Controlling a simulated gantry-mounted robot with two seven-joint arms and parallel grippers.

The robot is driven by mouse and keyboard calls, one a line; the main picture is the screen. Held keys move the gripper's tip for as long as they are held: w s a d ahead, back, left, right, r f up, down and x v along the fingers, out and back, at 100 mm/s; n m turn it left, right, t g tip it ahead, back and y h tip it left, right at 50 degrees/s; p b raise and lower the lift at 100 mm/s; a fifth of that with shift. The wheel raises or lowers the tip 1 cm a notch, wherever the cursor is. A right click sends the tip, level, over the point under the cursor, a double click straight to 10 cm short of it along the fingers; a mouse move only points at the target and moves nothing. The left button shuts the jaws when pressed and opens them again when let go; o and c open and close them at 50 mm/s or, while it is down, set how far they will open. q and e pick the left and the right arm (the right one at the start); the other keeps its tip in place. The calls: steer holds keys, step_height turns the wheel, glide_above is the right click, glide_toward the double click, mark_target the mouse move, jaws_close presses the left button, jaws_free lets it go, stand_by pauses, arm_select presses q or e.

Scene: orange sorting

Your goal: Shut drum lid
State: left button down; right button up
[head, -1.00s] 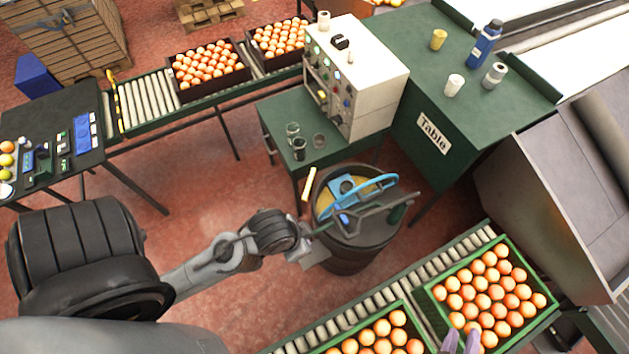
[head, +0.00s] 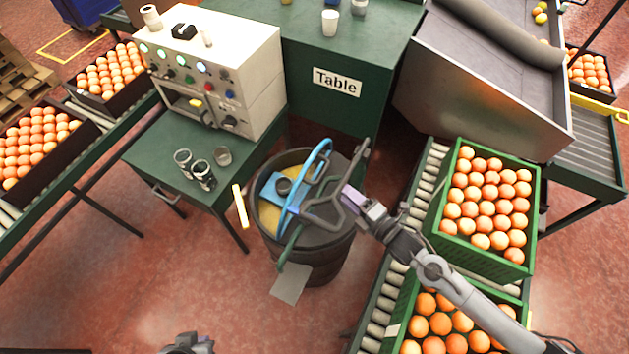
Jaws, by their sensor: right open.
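The dark drum (head: 325,262) stands on the floor in the middle of the head view. Its left top side is uncovered and shows yellow inside, with a blue block-like piece (head: 270,189). A blue curved rim (head: 320,150) stands raised across the top, apparently the edge of the lid. Dark bars with a loop cross beside it and partly hide it. My right gripper (head: 352,204) reaches in from the right, open, at the drum's right side by these bars. I cannot tell whether it touches them. My left gripper's fingers do not show.
A green side table (head: 150,150) with glasses and a white control box (head: 240,65) stands left of the drum. An orange crate (head: 440,215) sits on the roller conveyor (head: 428,180) at right, close to my right arm.

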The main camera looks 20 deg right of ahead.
mark_target(322, 173)
steer(key=b+x, duration=0.1)
steer(key=x, duration=1)
steer(key=shift+a+b, duration=0.1)
steer(key=shift+b, duration=0.2)
jaws_close()
